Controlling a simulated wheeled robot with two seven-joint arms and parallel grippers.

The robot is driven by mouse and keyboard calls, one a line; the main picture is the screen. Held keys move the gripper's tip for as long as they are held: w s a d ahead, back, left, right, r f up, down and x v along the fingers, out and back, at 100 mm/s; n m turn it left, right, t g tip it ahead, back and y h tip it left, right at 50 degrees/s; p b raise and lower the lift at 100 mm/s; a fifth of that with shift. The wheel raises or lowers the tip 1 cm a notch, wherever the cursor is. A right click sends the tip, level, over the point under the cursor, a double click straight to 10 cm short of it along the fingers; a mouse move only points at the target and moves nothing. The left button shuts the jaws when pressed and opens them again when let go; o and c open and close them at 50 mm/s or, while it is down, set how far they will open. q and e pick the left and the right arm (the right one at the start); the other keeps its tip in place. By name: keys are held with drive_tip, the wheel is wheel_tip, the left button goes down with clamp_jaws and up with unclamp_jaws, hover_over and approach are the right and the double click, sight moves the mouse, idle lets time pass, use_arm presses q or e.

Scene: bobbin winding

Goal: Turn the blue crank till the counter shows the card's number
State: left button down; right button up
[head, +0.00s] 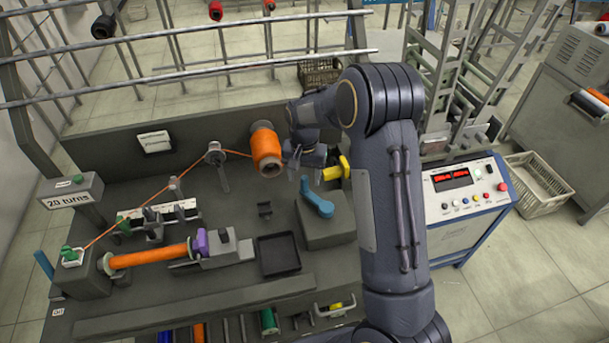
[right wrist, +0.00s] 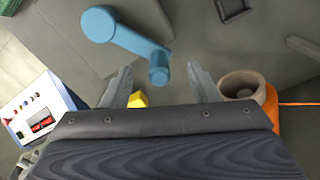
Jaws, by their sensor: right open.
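The blue crank (head: 318,198) sits on a grey block (head: 326,232) right of the bench's middle. In the right wrist view the crank arm (right wrist: 125,38) ends in a round upright knob (right wrist: 158,73). My right gripper (head: 298,172) is open above and behind the crank. In the right wrist view its fingers (right wrist: 160,75) lie either side of the knob, apart from it. A card reading "20 turns" (head: 70,200) stands at the left. A red lit display (head: 451,179) on the control box is too small to read. My left gripper is not in view.
An orange thread spool (head: 265,150) stands close left of my right gripper. A yellow piece (head: 336,169) is by the gripper. An orange bobbin (head: 148,256), a purple part (head: 201,243) and a black tray (head: 278,255) are on the bench. Thread runs across its left side.

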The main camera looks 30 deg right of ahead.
wheel_tip(320, 180, up, 7)
drive_tip(key=p, duration=0.4)
drive_tip(key=shift+f, duration=0.1)
idle(0.3)
drive_tip(key=s+a+r+n+t+y+b, duration=0.1)
drive_tip(key=s+a+r, duration=0.1)
drive_tip(key=s+r, duration=0.35)
drive_tip(key=s+a+r+n+t+y+b, duration=0.1)
drive_tip(key=s+a+r+n+t, duration=0.15)
drive_tip(key=s, duration=0.65)
drive_tip(key=s+a+r+n+t+y, duration=0.1)
drive_tip(key=s+r+y, duration=0.1)
drive_tip(key=s+r, duration=0.35)
drive_tip(key=s+a+f+n+t+b, duration=0.1)
drive_tip(key=s+a+f, duration=0.2)
drive_tip(key=s, duration=0.6)
drive_tip(key=shift+s+f+n, duration=0.15)
drive_tip(key=shift+s+n, duration=0.1)
drive_tip(key=shift+n, duration=0.1)
drive_tip(key=shift+a, duration=0.1)
